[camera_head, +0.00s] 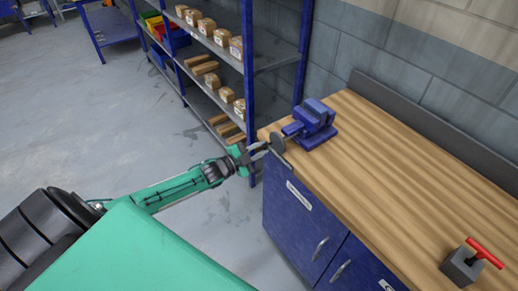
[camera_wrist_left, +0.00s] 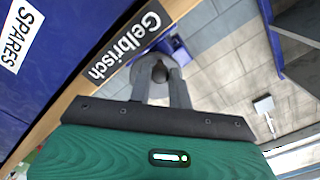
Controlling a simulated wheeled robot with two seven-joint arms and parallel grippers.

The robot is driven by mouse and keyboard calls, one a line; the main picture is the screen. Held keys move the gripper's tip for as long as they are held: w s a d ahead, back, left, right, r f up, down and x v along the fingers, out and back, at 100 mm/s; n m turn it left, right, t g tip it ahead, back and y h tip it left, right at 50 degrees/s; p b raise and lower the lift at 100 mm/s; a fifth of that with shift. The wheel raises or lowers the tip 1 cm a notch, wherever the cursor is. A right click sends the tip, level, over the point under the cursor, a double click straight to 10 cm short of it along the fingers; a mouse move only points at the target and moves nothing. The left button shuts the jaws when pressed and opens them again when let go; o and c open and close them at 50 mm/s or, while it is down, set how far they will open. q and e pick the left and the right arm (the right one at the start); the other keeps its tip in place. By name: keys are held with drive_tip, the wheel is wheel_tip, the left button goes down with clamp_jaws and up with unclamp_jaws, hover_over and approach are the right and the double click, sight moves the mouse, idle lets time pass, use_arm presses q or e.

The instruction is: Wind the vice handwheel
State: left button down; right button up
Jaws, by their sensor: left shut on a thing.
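The blue vice (camera_head: 317,120) stands on the far left corner of the wooden workbench. Its grey handwheel (camera_head: 277,143) sticks out past the bench's left end, toward my arm. My left gripper (camera_head: 262,151) is at the handwheel, coming in from the left. In the left wrist view the handwheel (camera_wrist_left: 183,57) shows as a grey disc behind a dark round knob (camera_wrist_left: 159,72). The two fingers (camera_wrist_left: 160,88) are on either side of this knob, shut on it. The vice body is mostly hidden in that view. My right gripper is not in view.
The workbench top (camera_head: 400,170) is mostly clear. A dark block with a red handle (camera_head: 465,262) stands at its near right. A blue shelf rack (camera_head: 248,65) with several boxes stands beyond the bench's left end. Blue cabinet doors (camera_head: 300,215) are below the top.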

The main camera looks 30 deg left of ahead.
use_arm(q)
drive_tip(key=shift+s+d+f+n, duration=0.1)
drive_tip(key=shift+d+f+n, duration=0.15)
drive_tip(key=shift+n, duration=0.6)
drive_tip(key=shift+s+d+f+n, duration=0.1)
drive_tip(key=shift+d+f+n, duration=0.1)
drive_tip(key=shift+n, duration=0.65)
drive_tip(key=shift+n, duration=0.6)
drive_tip(key=c, duration=1.4)
unclamp_jaws()
